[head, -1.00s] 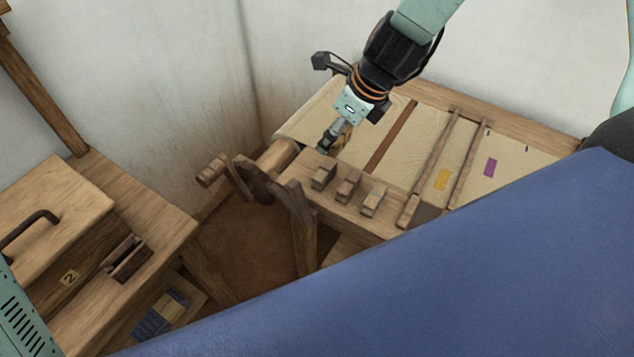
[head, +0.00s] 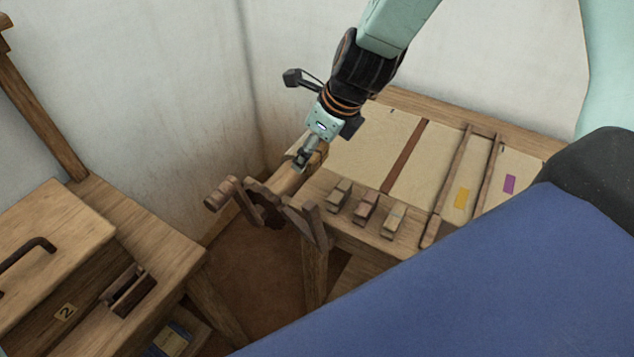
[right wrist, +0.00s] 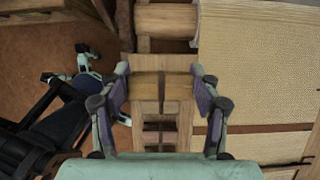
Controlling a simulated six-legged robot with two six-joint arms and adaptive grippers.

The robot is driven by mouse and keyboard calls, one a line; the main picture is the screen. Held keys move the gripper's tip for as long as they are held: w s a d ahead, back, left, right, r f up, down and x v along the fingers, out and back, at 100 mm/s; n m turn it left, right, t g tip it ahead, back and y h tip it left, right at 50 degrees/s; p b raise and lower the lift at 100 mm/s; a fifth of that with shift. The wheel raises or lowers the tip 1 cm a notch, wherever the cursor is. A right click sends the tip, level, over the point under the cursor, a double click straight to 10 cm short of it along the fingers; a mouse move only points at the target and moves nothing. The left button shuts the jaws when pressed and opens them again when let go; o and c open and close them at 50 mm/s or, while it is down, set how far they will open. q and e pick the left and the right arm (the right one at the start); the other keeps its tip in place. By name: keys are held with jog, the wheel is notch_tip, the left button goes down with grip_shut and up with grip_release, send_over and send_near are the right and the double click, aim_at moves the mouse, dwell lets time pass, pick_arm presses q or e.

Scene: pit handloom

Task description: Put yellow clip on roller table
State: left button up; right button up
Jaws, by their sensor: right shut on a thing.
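My right gripper (head: 300,160) is shut on a yellowish-brown wooden clip (right wrist: 162,86). In the right wrist view its two fingers press on the clip's sides. In the head view it is over the near end of the roller table, beside the wooden roller (head: 284,181). I cannot tell whether the clip touches the table below. The roller table (head: 327,187) carries pale woven cloth.
Three wooden blocks (head: 338,194) stand in a row on the table's front edge. A crank (head: 222,193) juts out at the roller's end. A wooden chest (head: 50,230) stands at left.

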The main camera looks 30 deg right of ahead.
jog(key=b, duration=0.3)
send_over(307, 186)
jog(key=s, duration=0.1)
jog(key=f, duration=0.4)
jog(key=shift+s+d+f, duration=0.1)
jog(key=shift+d, duration=0.2)
jog(key=shift+s+d+f, duration=0.1)
jog(key=shift+d+f, duration=0.05)
jog(key=shift+f, duration=0.05)
jog(key=shift+s, duration=0.15)
jog(key=shift+s+b, duration=0.1)
jog(key=shift+b, duration=0.25)
jog(key=shift+a+f+b, duration=0.2)
jog(key=shift+f+b, duration=0.1)
jog(key=shift+f, duration=0.05)
jog(key=shift+b+x, duration=0.95)
jog(key=shift+x, duration=0.1)
jog(key=shift+s+d+f+b, duration=0.1)
jog(key=shift+d+f+b, duration=0.3)
jog(key=shift+f, duration=0.2)
jog(key=shift+s+a+r, duration=0.1)
jog(key=shift+a+r, duration=0.1)
jog(key=shift+r, duration=0.05)
